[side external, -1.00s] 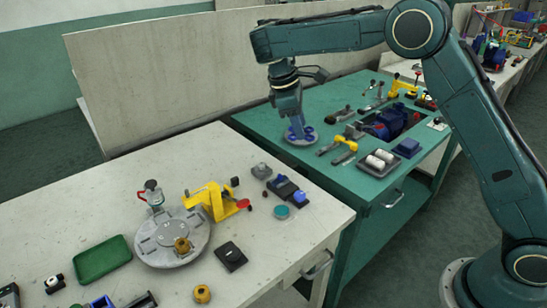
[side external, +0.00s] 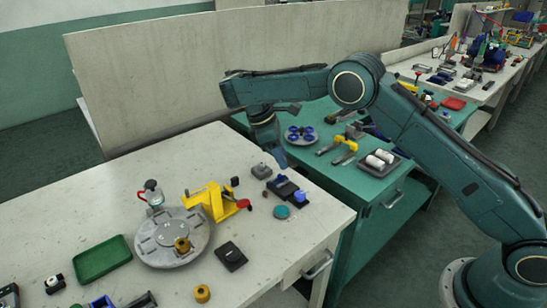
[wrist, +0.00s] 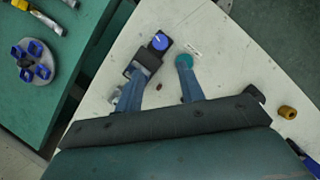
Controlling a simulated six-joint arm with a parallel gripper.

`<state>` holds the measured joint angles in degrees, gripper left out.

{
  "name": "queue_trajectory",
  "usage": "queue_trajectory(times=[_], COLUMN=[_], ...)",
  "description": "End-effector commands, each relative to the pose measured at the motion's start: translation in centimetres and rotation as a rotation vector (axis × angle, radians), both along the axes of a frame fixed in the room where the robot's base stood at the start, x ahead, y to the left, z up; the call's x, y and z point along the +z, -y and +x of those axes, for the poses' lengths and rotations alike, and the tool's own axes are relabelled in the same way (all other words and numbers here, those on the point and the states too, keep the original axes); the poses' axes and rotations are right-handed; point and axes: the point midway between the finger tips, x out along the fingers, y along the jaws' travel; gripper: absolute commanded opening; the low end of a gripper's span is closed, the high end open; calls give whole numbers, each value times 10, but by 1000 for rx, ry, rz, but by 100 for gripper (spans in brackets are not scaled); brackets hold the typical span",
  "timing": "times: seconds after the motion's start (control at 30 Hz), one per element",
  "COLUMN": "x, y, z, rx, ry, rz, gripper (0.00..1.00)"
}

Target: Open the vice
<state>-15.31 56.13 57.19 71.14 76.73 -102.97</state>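A yellow clamp-like device (side external: 212,202) with a red handle (side external: 244,204) stands on the white table beside a round grey plate (side external: 168,238). It looks like the vice, but I cannot tell how far its jaws are apart. My gripper (side external: 272,172) is above the back right part of the white table, to the right of the yellow device. In the wrist view my gripper (wrist: 163,70) has its two fingers spread with nothing held between them. The yellow device does not show in the wrist view.
A black block with a blue knob (wrist: 160,41) and a teal disc (wrist: 184,60) lie below the fingers. A green tray (side external: 101,258) is left. A blue-cupped disc (side external: 300,135) is on the green bench.

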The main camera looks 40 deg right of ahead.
Motion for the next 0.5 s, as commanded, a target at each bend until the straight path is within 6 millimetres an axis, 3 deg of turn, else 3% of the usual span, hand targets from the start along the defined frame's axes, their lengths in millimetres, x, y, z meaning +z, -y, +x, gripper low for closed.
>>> queue_trajectory(times=[0.5], x=[-12], y=[7], z=[-2], rx=[2], ry=[-2], rz=[-8], gripper=[38])
